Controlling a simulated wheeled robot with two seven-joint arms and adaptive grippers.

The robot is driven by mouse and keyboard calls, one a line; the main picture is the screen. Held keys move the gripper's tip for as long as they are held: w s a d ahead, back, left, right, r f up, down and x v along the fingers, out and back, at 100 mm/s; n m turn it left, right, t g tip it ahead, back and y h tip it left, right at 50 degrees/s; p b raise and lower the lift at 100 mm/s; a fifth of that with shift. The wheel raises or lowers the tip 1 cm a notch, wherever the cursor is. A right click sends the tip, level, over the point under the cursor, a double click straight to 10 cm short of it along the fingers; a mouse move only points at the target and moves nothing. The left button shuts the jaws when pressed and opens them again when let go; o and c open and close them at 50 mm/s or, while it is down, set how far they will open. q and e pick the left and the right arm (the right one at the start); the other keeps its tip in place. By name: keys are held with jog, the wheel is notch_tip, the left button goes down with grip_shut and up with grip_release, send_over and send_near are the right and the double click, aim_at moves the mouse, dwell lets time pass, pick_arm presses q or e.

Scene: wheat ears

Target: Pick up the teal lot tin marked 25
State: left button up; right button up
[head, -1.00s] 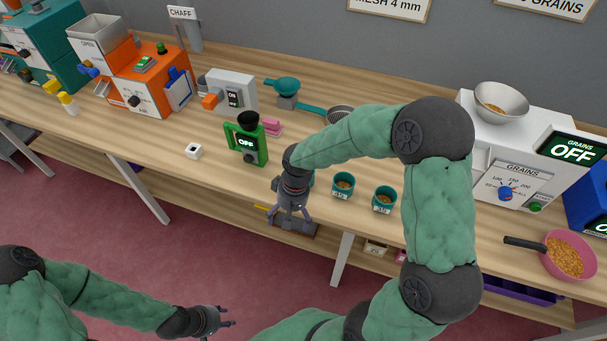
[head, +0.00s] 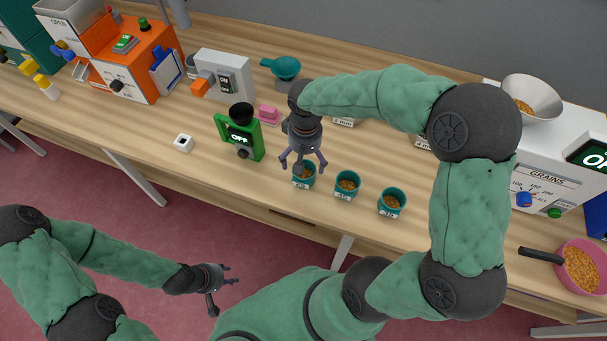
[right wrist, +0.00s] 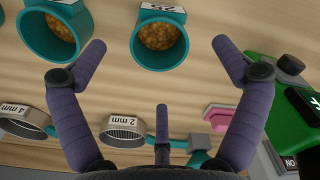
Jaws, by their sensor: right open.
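The teal tin (head: 304,178) full of grain, with a white label, stands upright at the left end of a row of three. In the right wrist view this tin (right wrist: 139,45) bears an upside-down label that seems to read 25. My right gripper (head: 303,163) is open just over and behind it, partly covering it. In the right wrist view its spread fingers (right wrist: 160,60) are empty, with the tin just beyond them. A middle teal tin (head: 347,191) and a right teal tin (head: 391,206) stand beside it. My left gripper (head: 228,283) is open and empty, off the table's front.
A green device (head: 248,149) stands left of the tins, near a pink block (head: 268,114). Sieves marked 2 mm (right wrist: 125,134) and 4 mm (right wrist: 24,124) lie behind. A pink bowl of grain (head: 580,271) is at the right. The table front by the tins is clear.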

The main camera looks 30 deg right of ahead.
aim_at(307, 180)
notch_tip(307, 180, down, 2)
jog(key=shift+w+d+f, duration=0.1)
jog(key=shift+w+f, duration=0.05)
notch_tip(307, 180, down, 5)
jog(key=shift+b, duration=0.85)
jog(key=c, duration=1.3)
